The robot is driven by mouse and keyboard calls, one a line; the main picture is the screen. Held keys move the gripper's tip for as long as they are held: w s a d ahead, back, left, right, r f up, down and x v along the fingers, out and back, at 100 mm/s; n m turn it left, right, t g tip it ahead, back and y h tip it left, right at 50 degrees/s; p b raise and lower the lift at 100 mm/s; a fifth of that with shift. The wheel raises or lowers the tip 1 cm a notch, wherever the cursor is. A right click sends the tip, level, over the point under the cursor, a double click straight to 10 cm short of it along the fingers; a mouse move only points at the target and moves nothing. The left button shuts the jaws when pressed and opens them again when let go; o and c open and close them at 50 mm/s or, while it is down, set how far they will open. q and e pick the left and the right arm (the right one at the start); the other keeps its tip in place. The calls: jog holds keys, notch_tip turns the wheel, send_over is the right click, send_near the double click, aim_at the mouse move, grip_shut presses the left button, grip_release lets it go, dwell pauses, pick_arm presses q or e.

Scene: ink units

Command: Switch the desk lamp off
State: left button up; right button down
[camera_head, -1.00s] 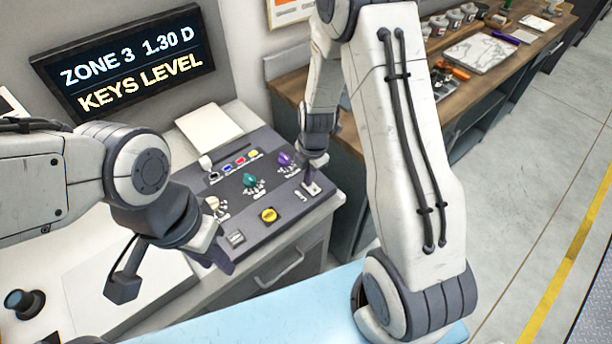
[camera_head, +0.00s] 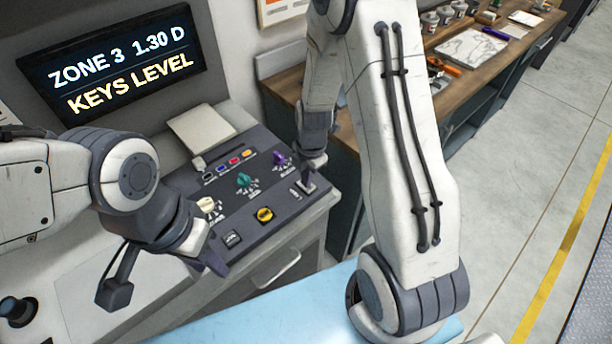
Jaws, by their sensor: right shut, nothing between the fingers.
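No desk lamp can be made out in the head view. A dark control panel (camera_head: 262,205) on a grey cabinet carries knobs, a yellow button and small coloured buttons. My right gripper (camera_head: 308,183) points down at the panel's right end, shut and empty, beside a small pale switch (camera_head: 295,193). I cannot tell whether it touches the panel. My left gripper (camera_head: 214,262) is near the panel's front left corner. Its fingers are partly hidden, so its opening is unclear.
A lit sign (camera_head: 115,62) hangs on the wall behind. A wooden workbench (camera_head: 410,82) with tools and jars stands at the back. A light blue surface (camera_head: 270,312) lies in front. The floor at right is clear.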

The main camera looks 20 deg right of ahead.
jog(key=r+p, duration=0.2)
jog(key=r, duration=0.1)
jog(key=r+p, duration=0.1)
jog(key=r, duration=0.1)
jog(key=shift+w+a+r+p, duration=0.1)
jog(key=shift+w+a+p, duration=0.1)
jog(key=shift+w+p, duration=0.15)
jog(key=shift+w+d+r+b, duration=0.1)
jog(key=shift+r+b, duration=0.35)
jog(key=shift+b, duration=0.4)
notch_tip(320, 180, up, 8)
jog(key=b, duration=0.1)
jog(key=shift+w+a, duration=0.2)
jog(key=shift+w, duration=0.15)
jog(key=shift+f, duration=0.1)
jog(key=s+a+r+m+b, duration=0.25)
jog(key=s+a+m, duration=0.45)
jog(key=s+a, duration=0.4)
jog(key=s+a+m+g, duration=0.1)
jog(key=s+a+m, duration=0.2)
jog(key=s+m, duration=0.4)
jog(key=s, duration=0.5)
jog(key=shift+s+a+r+m+y, duration=0.2)
jog(key=shift+s+r+m+y, duration=0.05)
jog(key=shift+s+m+y, duration=0.05)
